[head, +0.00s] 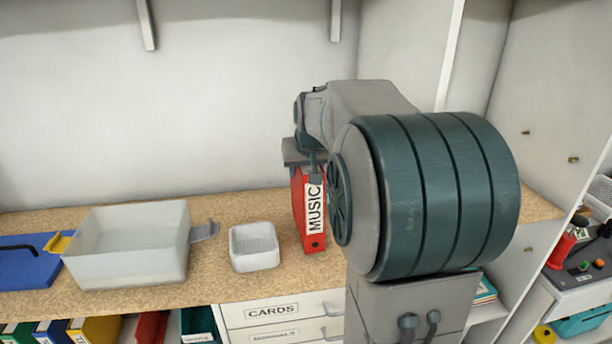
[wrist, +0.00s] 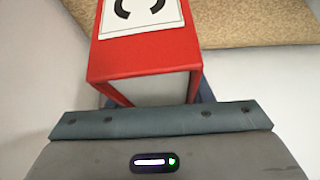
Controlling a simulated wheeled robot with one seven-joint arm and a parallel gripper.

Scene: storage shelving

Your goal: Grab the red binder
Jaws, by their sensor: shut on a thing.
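The red binder (head: 314,237) stands upright on the wooden shelf top in the head view, with a white label reading "MUSIC" on its spine. My gripper (head: 303,165) is at the top of the binder and shut on it. Part of the gripper and the binder's right side are hidden by my arm. In the wrist view the red binder (wrist: 143,62) fills the upper middle, its label cut off at the top edge. My gripper (wrist: 160,97) is right at the binder there; its fingertips are mostly hidden.
A small white basket (head: 254,262) stands just left of the binder. A translucent bin (head: 125,262) and a blue case (head: 25,268) are further left on the wooden top (head: 215,205). Several binders and drawers (head: 275,312) are below. A shelf side panel (head: 540,130) rises at right.

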